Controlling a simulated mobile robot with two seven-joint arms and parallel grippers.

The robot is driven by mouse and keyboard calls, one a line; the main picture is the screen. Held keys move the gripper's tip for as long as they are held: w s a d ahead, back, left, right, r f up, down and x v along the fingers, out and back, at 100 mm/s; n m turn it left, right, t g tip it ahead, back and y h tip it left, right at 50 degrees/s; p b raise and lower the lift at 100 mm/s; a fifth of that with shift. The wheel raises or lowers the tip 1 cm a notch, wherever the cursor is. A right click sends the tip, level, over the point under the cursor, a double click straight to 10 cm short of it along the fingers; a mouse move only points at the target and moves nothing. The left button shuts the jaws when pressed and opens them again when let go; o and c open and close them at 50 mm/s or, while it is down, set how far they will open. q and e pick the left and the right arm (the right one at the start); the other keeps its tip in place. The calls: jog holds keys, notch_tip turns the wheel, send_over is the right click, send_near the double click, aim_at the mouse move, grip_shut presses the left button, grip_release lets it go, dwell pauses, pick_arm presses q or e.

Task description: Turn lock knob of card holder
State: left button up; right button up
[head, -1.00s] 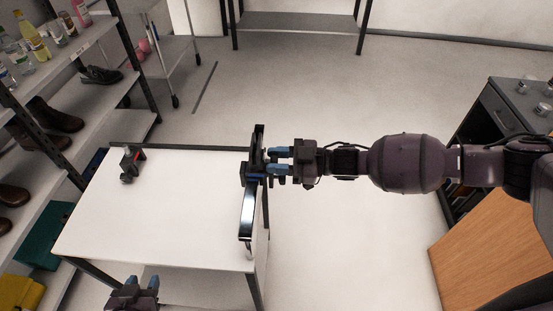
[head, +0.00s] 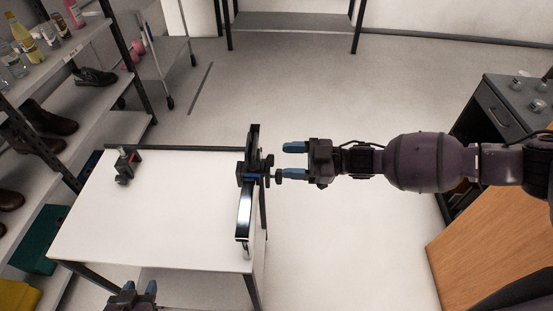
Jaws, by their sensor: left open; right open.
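The card holder (head: 245,207) is a dark, long upright piece at the right edge of the white table (head: 150,215). Its black lock knob (head: 278,176) sticks out to the right, past the table edge. My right gripper (head: 294,161) is open and empty just right of the card holder, with its blue fingertips pointing left. My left gripper (head: 140,288) is at the bottom edge of the view, open and empty, in front of the table and partly cut off.
A small dark clamp-like device with a red part (head: 125,164) stands at the table's back left. A shelf (head: 85,115) with shoes and bottles runs along the left. A wooden surface (head: 490,230) and dark drawers (head: 495,105) stand at the right. The table's middle is clear.

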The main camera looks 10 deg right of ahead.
jog(key=s+d, duration=0.1)
jog(key=d, duration=0.5)
jog(key=shift+d, duration=0.15)
jog(key=shift+s, duration=0.1)
